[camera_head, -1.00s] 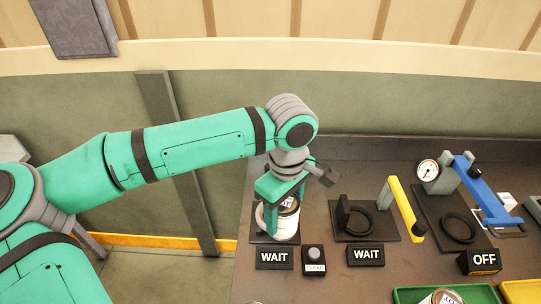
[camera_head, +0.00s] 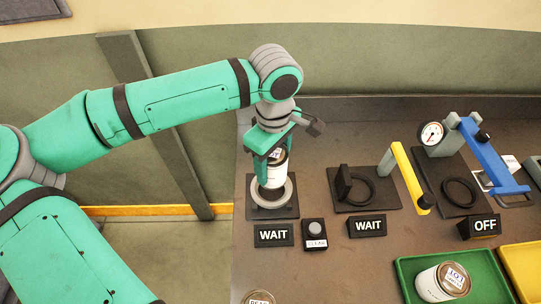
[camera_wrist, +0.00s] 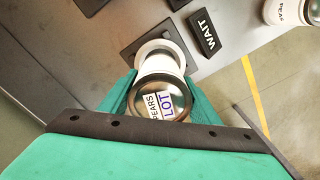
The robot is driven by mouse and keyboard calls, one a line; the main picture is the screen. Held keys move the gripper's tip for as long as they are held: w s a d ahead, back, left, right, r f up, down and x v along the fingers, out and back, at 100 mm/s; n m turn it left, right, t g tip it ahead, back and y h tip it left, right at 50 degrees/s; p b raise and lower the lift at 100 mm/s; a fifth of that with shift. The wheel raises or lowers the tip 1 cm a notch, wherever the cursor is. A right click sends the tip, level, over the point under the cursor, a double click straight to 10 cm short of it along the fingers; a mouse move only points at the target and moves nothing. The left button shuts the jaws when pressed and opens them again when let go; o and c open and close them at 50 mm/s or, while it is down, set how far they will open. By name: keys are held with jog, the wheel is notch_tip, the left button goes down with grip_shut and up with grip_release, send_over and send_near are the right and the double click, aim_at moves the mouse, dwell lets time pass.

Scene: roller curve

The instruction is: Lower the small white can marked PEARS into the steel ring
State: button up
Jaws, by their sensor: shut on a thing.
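The small white can marked PEARS (camera_head: 273,174) is upright in my gripper (camera_head: 270,158). In the wrist view I see its lid (camera_wrist: 163,98) with a label reading PEARS and LOT, between the green fingers. The steel ring (camera_head: 288,190) lies on a dark square plate on the bench. The can's lower end overlaps the ring in the head view, with a dark opening showing below it. The ring also shows beyond the can in the wrist view (camera_wrist: 178,48). The can seems just above the ring; I cannot tell the exact gap.
A WAIT sign (camera_head: 273,234) and a CLEAR button (camera_head: 314,233) stand in front of the ring. To the right are a black ring fixture (camera_head: 367,190), a yellow lever (camera_head: 408,178) and a blue lever (camera_head: 490,160). Another can (camera_head: 442,283) lies in a green tray (camera_head: 405,270).

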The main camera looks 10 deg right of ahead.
jog(key=shift+w+a+f, duration=0.1)
jog(key=shift+f, duration=2.15)
jog(key=shift+f, duration=1.75)
dwell(4.0)
